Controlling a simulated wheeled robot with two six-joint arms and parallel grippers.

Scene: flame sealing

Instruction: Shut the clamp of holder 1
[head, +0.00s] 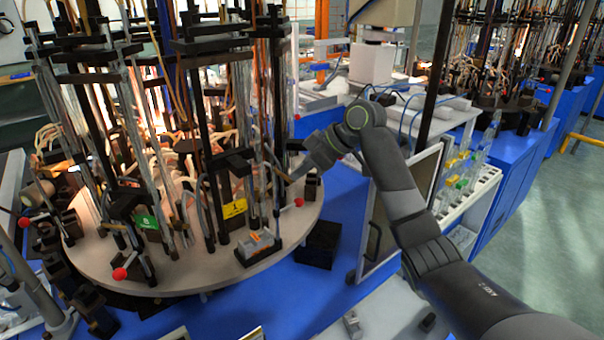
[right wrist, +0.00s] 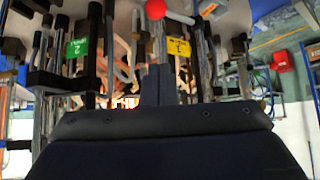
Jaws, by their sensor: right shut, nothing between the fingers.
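Holder 1 is the station with the yellow tag "1" (head: 235,208) on the round turntable (head: 190,277). Its clamp lever ends in a red ball (head: 299,202), which sticks out to the right near the turntable's edge. My right gripper (head: 285,180) is shut and empty, just above and behind the red ball in the head view. In the right wrist view the shut fingers (right wrist: 157,85) point toward the red ball (right wrist: 155,9) and the upside-down yellow tag (right wrist: 178,46). I cannot tell whether they touch the lever. The clamp jaws are hidden among the rods. My left gripper is out of view.
Holder 2, with a green tag (head: 147,222), stands left of holder 1 and has its own red ball (head: 119,274). A small grey tray (head: 258,247) sits at the turntable's front edge. Tall black posts and glass tubes crowd the turntable. A black box (head: 318,245) stands to its right.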

